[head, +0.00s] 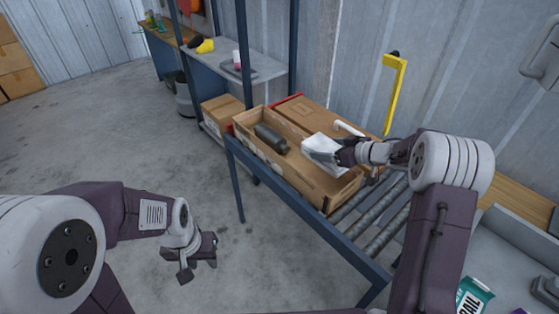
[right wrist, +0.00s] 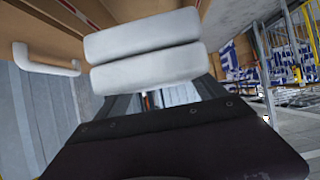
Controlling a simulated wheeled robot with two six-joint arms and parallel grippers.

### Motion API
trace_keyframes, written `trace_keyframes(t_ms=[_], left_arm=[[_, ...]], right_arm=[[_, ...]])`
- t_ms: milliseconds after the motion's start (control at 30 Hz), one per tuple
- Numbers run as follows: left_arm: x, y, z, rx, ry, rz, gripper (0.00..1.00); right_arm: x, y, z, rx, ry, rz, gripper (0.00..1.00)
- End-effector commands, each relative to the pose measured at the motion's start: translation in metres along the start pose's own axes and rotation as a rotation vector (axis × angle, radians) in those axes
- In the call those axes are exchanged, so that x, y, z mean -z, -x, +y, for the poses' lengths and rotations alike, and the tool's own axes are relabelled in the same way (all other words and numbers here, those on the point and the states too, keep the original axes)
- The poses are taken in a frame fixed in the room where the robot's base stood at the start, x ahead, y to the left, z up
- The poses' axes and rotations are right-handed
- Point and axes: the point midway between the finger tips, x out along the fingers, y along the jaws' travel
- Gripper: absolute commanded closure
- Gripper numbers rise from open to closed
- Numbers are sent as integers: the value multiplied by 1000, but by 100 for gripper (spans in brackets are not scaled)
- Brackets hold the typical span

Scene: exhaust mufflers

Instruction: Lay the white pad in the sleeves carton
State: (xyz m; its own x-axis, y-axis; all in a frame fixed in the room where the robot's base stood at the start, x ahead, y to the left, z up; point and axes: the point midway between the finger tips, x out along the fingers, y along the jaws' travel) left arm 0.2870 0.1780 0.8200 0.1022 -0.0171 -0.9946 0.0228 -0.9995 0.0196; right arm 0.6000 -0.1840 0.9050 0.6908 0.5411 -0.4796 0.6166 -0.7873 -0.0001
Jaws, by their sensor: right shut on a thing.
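The white pad (head: 320,146) is in my right gripper (head: 343,152), over the right part of an open brown carton (head: 262,156). The pad also fills the upper middle of the right wrist view (right wrist: 143,62), where it shows as two thick white bands. My right gripper is shut on it, and its fingertips are partly hidden. Whether the pad touches the carton floor I cannot tell. A dark grey cylinder (head: 270,138) lies in the carton's left part. My left gripper (head: 198,262) is open and empty, low over the floor at left, well away from the carton.
The carton stands on a roller conveyor (head: 377,236) with blue rails. A closed brown box (head: 303,108) lies right behind it, with a white handle (head: 349,128) near its right end. A yellow bracket (head: 394,88) rises behind. The floor at left is clear.

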Motion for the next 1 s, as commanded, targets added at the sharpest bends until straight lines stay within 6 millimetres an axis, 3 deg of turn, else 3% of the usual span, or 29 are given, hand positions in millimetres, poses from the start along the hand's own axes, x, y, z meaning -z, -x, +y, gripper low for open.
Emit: trace_keyframes(t_ms=[100,333,567,800,1000], left_arm=[[0,-4,0,0,0,0,64],[-3,-26,0,0,0,0,64],[-3,-28,-1,0,0,0,64],[-4,-44,-1,0,0,0,64],[-4,-41,-1,0,0,0,64]], right_arm=[[-6,-2,1,-2,-2,0,57],[-50,-26,1,-1,-4,-1,57],[-58,-31,1,-2,-1,0,57],[-90,-48,1,-2,-2,0,57],[-88,-48,1,-2,-1,1,57]])
